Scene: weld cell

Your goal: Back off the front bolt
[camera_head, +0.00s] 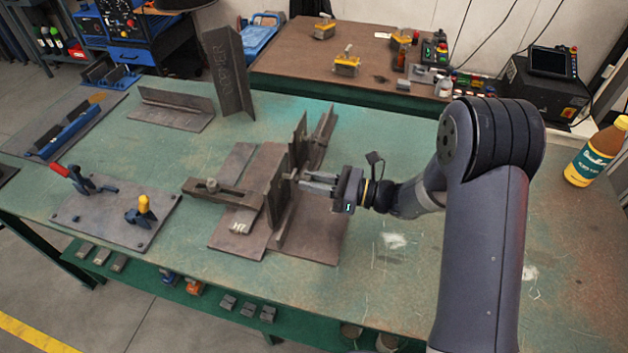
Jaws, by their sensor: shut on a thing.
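A steel fixture of upright plates (276,199) stands on flat base plates (230,239) in the middle of the green bench. My gripper (302,181) comes in from the right, level, with its fingertips at the right side of the uprights. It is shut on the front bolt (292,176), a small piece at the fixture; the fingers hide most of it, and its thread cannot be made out. A slotted clamp bar (235,195) with a bolt (212,185) on it reaches left from the fixture.
More upright plates (319,136) stand just behind my gripper. A plate with toggle clamps (105,217) lies left. Angle pieces (172,110) and a tall upright angle (228,72) stand behind. A bottle (597,153) stands far right. The bench front right is mostly clear.

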